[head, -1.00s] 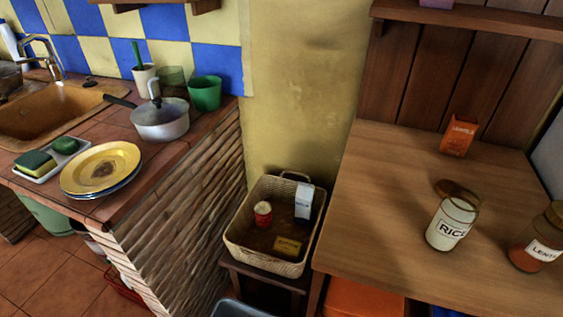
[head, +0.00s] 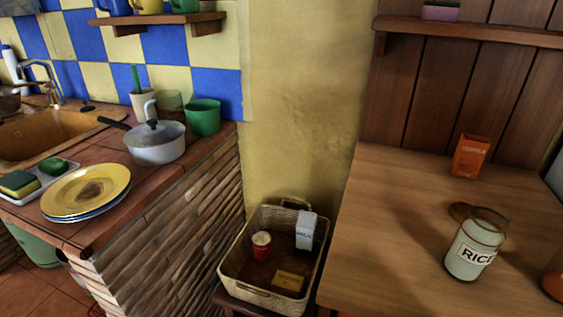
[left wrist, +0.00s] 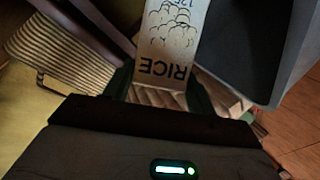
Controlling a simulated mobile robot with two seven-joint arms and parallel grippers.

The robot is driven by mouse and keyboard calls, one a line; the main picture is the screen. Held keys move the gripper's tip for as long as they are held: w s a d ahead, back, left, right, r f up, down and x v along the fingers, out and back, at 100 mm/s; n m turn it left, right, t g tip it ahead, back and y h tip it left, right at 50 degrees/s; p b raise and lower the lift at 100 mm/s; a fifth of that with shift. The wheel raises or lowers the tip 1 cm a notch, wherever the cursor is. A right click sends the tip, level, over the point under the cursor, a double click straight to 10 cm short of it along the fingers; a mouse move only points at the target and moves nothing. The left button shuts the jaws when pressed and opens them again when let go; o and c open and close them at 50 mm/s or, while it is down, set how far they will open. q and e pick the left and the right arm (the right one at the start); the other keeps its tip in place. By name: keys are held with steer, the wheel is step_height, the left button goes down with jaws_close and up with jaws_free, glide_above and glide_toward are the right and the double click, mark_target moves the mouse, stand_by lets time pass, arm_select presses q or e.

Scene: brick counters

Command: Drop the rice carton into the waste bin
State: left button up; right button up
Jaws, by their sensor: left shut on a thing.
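The rice carton (left wrist: 165,42) shows in the left wrist view, pale with a drawing of grains and the word RICE upside down. My left gripper (left wrist: 160,88) is shut on it, one dark finger at each side. A grey-blue open container with a dark inside, which looks like the waste bin (left wrist: 290,62), is at the right of that view, beside the carton. I cannot tell whether the carton is over its opening. Neither gripper nor the carton shows in the head view, and my right gripper is in no view.
A wicker basket (head: 232,283) with a can, a milk carton and a yellow box stands between the brick counter (head: 180,205) and the wooden table (head: 390,225). Plates (head: 88,190) sit near the counter edge.

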arm_select(q)
steer(key=o, duration=0.8)
steer(key=shift+o, duration=1.4)
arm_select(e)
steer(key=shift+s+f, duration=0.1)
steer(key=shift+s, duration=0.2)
arm_select(q)
steer(key=shift+s+r, duration=0.1)
steer(key=p+v, duration=0.3)
steer(key=v, duration=0.4)
steer(key=shift+s+r, duration=0.15)
steer(key=shift+s, duration=0.1)
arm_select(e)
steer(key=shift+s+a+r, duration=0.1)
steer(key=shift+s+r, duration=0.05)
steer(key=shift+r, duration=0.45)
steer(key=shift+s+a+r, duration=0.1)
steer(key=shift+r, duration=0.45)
